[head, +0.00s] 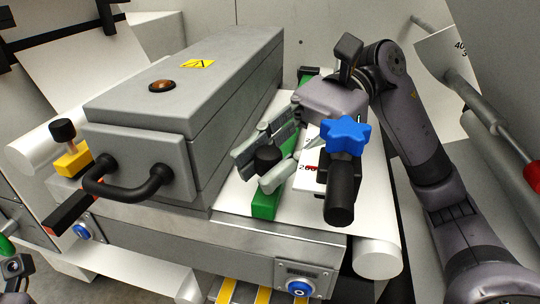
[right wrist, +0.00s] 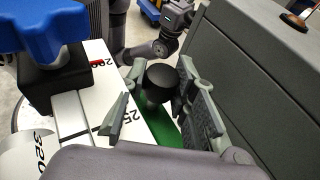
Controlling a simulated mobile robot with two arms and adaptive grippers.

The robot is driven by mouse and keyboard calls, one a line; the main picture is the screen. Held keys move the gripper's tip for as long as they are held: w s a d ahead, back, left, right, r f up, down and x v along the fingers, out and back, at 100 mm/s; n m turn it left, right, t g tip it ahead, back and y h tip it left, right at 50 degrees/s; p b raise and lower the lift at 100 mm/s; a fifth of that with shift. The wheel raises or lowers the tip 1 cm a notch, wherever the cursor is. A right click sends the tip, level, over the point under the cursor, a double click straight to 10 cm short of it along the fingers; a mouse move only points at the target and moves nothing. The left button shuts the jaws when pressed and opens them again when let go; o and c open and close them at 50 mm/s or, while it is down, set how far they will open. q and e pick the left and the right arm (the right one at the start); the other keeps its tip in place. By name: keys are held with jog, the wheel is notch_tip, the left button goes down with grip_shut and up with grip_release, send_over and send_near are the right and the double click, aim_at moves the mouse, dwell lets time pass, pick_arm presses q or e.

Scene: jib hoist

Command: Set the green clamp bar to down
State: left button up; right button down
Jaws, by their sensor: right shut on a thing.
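The green clamp bar (head: 264,206) lies along the white scaled plate, beside the grey box, with a black knob (head: 268,158) standing near its front end. My right gripper (head: 262,165) is shut on the knob, one finger on each side. In the right wrist view the knob (right wrist: 161,77) sits between the fingertips, and the green bar (right wrist: 165,128) shows below. The gripper hides the bar's middle; a green part shows behind it. At the lower left edge of the head view, only part of my left gripper (head: 13,268) shows, and its jaws are unclear.
The long grey box (head: 185,85) with a black handle (head: 128,185) stands close on the left. A blue star knob (head: 345,136) on a black block stands close on the right. A yellow block with a black knob (head: 62,130) is at the far left.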

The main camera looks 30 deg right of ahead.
jog(key=shift+s+f, duration=0.1)
jog(key=shift+f, duration=0.45)
jog(key=c, duration=1.7)
grip_release()
jog(key=o, duration=0.4)
jog(key=shift+r, duration=0.15)
jog(key=shift+d+r, duration=0.1)
jog(key=v, duration=1.1)
jog(key=shift+w+d+r, duration=0.2)
jog(key=shift+w+d, duration=0.1)
jog(key=shift+w, duration=0.05)
